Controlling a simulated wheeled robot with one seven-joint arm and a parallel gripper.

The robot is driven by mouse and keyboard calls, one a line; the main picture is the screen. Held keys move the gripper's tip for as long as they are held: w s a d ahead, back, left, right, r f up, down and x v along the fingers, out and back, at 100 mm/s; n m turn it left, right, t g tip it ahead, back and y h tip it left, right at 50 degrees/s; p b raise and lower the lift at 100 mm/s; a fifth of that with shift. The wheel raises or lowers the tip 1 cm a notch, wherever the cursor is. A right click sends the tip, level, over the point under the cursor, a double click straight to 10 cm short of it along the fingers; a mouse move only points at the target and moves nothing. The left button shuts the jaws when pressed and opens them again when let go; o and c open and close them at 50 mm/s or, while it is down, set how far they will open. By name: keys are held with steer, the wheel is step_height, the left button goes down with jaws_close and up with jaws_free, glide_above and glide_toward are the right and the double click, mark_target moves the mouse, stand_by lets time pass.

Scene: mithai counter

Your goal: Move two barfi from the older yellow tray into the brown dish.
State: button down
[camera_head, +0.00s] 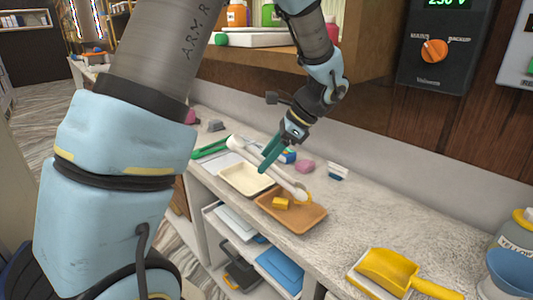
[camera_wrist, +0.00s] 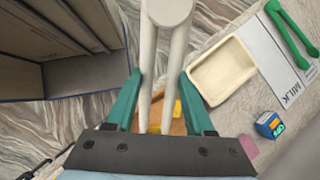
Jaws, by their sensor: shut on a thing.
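My gripper (camera_head: 268,162) has its teal fingers shut on white tongs (camera_head: 260,164), over the counter. In the wrist view the tongs (camera_wrist: 168,12) run between the fingers of my gripper (camera_wrist: 160,85). The brown dish (camera_head: 312,222) lies below the tongs' lower right end. One yellow barfi (camera_head: 281,204) lies in the dish. Another yellow piece (camera_head: 308,197) shows at the tongs' tip, over the dish; I cannot tell whether the tongs grip it. The pale yellow tray (camera_head: 238,187) is beside the dish, and looks empty in the wrist view (camera_wrist: 222,72).
A small blue box (camera_wrist: 269,124) and a pink block (camera_head: 305,166) stand behind. A yellow scoop (camera_head: 388,270) is at the front right. Counter between dish and scoop is clear.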

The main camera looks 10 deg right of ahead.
step_height(320, 180, down, 5)
steer(key=b, duration=0.3)
steer(key=shift+f+b, duration=0.1)
steer(key=shift+b, duration=0.25)
steer(key=c, duration=0.7)
jaws_free()
steer(key=shift+c, duration=0.2)
step_height(320, 180, up, 10)
steer(key=p, duration=0.6)
steer(key=shift+o, duration=0.2)
